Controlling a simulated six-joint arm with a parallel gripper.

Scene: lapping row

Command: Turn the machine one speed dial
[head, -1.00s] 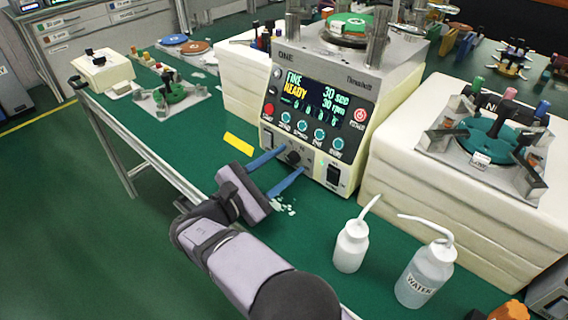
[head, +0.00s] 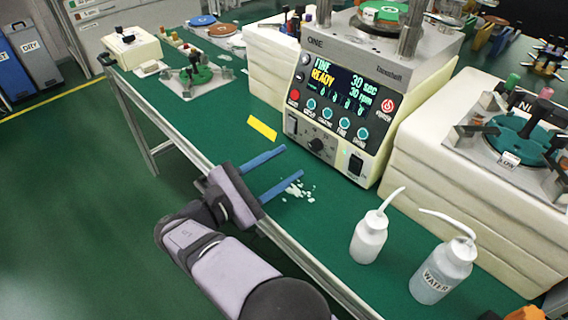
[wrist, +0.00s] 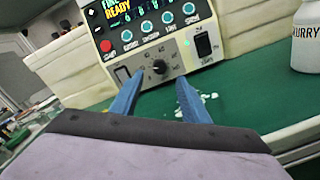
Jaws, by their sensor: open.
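Machine one (head: 345,85) is a cream unit marked ONE. Its lit screen reads READY, 30 sec and 30 rpm. The black speed dial (head: 317,144) sits low on its front panel, on a grey plate with scale marks. It also shows in the wrist view (wrist: 159,67), just beyond and between the blue fingertips. My gripper (head: 292,161) is open and empty, its two blue fingers pointing at the panel. In the head view the fingertips stand short of the dial, apart from it. The dial's exact pointer angle is too small to read.
A black rocker switch (head: 355,165) is right of the dial and a red button (head: 294,95) is upper left. White bits (head: 298,190) lie on the green bench by the fingers. Two bottles, one a water bottle (head: 443,272), stand front right. A yellow strip (head: 262,128) lies left.

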